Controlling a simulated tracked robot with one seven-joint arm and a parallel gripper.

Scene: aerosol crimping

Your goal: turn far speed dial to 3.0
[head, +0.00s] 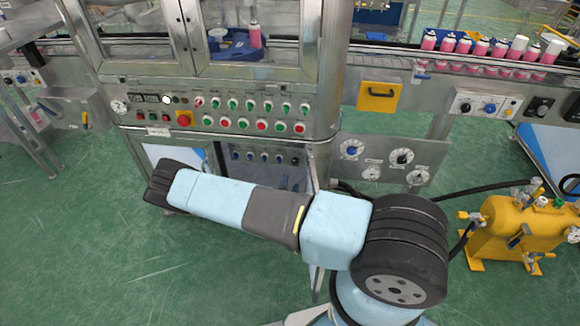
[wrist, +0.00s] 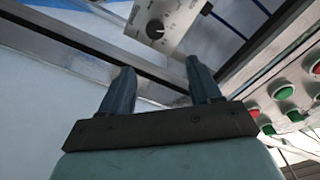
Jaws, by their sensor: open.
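In the wrist view my gripper (wrist: 160,80) is open, its two dark blue fingers apart with nothing between them. Beyond the fingertips, near the top of that view, a dial with a black knob (wrist: 155,29) sits on a pale plate (wrist: 178,15). The fingers are apart from the knob. The dial's marks are too small to read, and I cannot tell which dial of the head view it is. In the head view my arm reaches left in front of the machine, and my gripper is hidden there.
Rows of green and red buttons (head: 253,115) line the machine front; some show close at the right of the wrist view (wrist: 285,92). Several dials sit on a grey panel (head: 385,150) right of it. A yellow tank (head: 510,235) stands at right. The green floor is clear at front left.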

